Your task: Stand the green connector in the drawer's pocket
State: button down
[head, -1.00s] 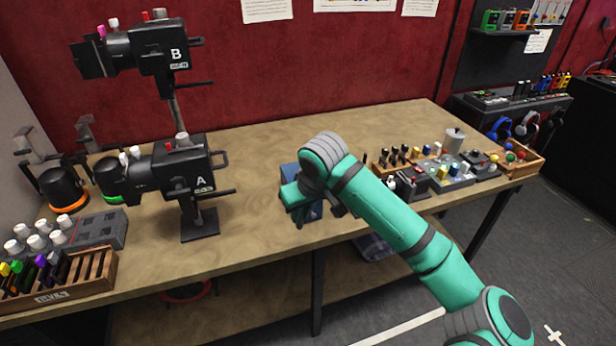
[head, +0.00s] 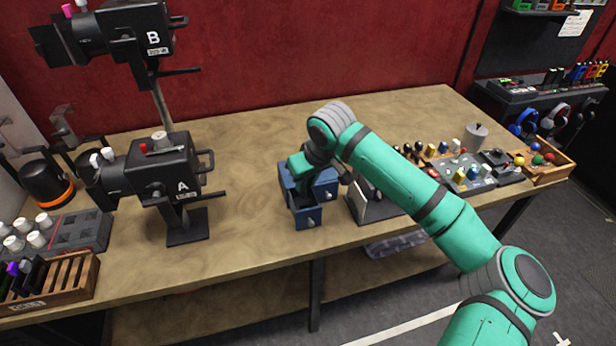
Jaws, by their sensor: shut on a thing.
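The small blue drawer unit (head: 327,184) stands on the bench, right of the middle. Its lower left drawer (head: 308,220) is pulled out towards the front edge, with a pale knob on its face. My gripper (head: 298,186) is directly over the open drawer, pointing down, close to the unit's front. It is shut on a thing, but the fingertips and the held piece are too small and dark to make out. I see no green connector standing apart from my gripper. The drawer's pocket is hidden by my gripper and shadow.
A dark upright holder (head: 370,203) stands close right of the drawer unit, with several small plugs and boxes behind it. The stand marked A (head: 165,172) is to the left. The bench (head: 245,215) is bare between them.

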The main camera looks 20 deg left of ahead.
aim_at(305, 193)
jog(key=shift+f, duration=1.95)
jog(key=shift+s+d, duration=0.1)
jog(key=shift+s, duration=0.05)
jog(key=shift+f, duration=1.5)
dwell(2.1)
jog(key=c, duration=1.6)
grip_release()
jog(key=shift+c, duration=1.1)
jog(key=shift+o, duration=0.5)
notch_tip(305, 193, up, 7)
